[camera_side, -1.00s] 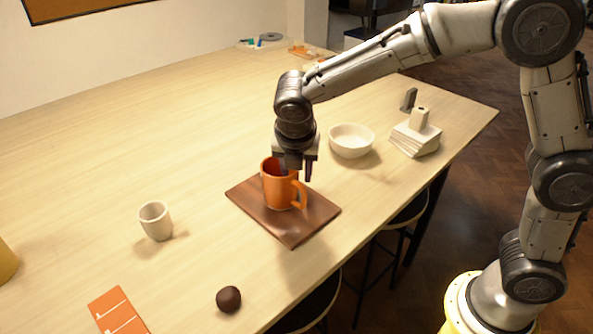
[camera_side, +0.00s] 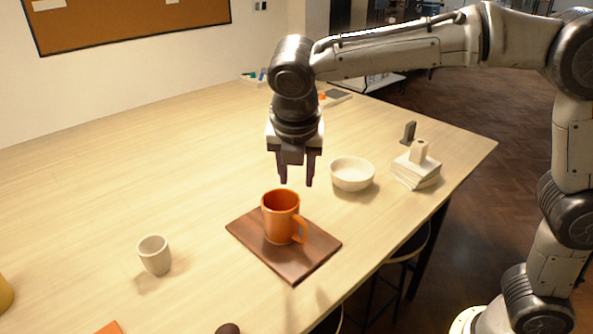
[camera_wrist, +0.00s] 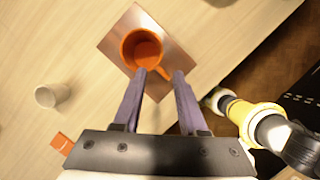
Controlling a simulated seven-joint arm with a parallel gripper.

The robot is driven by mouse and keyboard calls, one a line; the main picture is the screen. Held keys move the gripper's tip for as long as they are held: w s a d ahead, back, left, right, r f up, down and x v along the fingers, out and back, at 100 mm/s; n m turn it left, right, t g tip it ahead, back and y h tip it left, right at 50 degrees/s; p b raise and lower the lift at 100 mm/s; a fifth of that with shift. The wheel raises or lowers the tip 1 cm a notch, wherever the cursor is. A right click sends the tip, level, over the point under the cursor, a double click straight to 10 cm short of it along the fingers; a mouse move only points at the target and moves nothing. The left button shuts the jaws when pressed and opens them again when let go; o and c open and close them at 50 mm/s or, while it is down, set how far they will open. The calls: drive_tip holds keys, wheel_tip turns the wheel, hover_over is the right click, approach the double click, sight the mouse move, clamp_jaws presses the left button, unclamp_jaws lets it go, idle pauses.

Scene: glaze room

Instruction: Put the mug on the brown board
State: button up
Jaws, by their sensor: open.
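The orange mug (camera_side: 281,218) stands upright on the brown board (camera_side: 297,266), its handle toward the right. In the wrist view the mug (camera_wrist: 141,50) sits on the board (camera_wrist: 183,62) beyond my fingertips, with its open top facing the camera. My gripper (camera_side: 297,184) is open and empty. It hangs above the mug with clear space between the fingertips and the rim. In the wrist view my gripper (camera_wrist: 158,75) shows its two fingers spread apart with nothing between them.
A small pale cup (camera_side: 154,255) stands left of the board. A white bowl (camera_side: 352,174) and a white stack (camera_side: 416,172) with a small block on top lie to the right. A dark round lump (camera_side: 228,329) and an orange card (camera_side: 110,328) are at the front. The table's left is largely clear.

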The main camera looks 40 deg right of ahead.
drive_tip(key=s+d+r+m+y, duration=0.2)
drive_tip(key=s+d+m, duration=0.7)
drive_tip(key=s+m, duration=0.15)
drive_tip(key=s+d+f+m+t, duration=0.1)
drive_tip(key=s+d+f+m, duration=0.1)
drive_tip(key=s+m, duration=0.4)
drive_tip(key=s+d+f+m+t+y, duration=0.1)
drive_tip(key=s+d+f+m, duration=0.1)
drive_tip(key=s+m, duration=0.4)
drive_tip(key=f+m, duration=0.1)
drive_tip(key=m, duration=0.2)
drive_tip(key=shift+s+d, duration=0.2)
drive_tip(key=shift+d, duration=0.05)
